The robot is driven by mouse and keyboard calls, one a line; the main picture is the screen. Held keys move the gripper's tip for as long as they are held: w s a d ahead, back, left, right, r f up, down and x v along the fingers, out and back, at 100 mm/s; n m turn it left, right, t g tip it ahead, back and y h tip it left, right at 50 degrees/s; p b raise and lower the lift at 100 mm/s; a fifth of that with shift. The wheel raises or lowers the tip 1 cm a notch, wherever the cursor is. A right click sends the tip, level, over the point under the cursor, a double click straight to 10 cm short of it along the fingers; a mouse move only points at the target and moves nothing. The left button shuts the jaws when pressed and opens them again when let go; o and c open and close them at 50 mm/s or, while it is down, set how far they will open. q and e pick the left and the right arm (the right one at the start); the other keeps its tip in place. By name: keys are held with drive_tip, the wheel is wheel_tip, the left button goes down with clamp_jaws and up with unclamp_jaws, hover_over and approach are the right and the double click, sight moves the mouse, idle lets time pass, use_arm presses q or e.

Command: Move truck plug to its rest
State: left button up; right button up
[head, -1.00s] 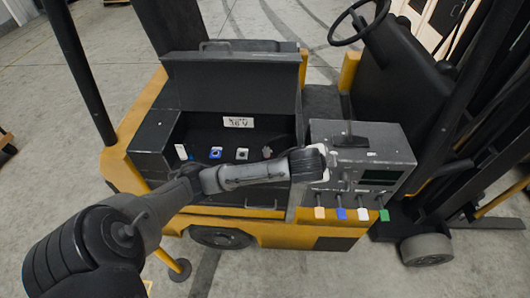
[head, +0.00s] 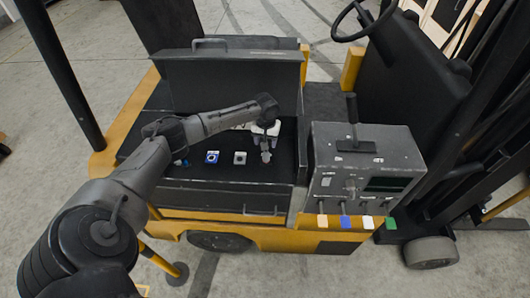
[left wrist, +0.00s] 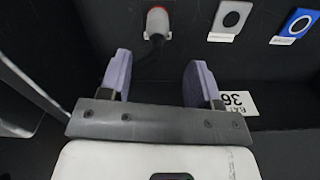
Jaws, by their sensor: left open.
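A grey plug with a reddish ring (left wrist: 157,22), which I take to be the truck plug, sits in the dark battery compartment. A dark cable runs from it, and it also shows in the head view (head: 265,152). My left gripper (head: 266,133) is over the compartment, close to the plug. In the left wrist view its two purple fingers (left wrist: 159,80) are spread and empty, with the plug beyond their tips. A grey plate with a hole (left wrist: 230,17) and a blue-ringed plate (left wrist: 298,24) lie beside the plug. I cannot tell which is the rest. My right gripper is out of view.
A raised lid (head: 230,75) stands behind the compartment. A grey charger box (head: 362,165) with a black handle and several coloured tags stands to the right. A label (left wrist: 236,103) is partly behind a finger. The steering wheel and mast are farther right.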

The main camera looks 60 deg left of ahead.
use_arm(q)
drive_tip(key=shift+d+f+n, duration=0.15)
drive_tip(key=shift+d+n, duration=0.1)
drive_tip(key=shift+n, duration=0.75)
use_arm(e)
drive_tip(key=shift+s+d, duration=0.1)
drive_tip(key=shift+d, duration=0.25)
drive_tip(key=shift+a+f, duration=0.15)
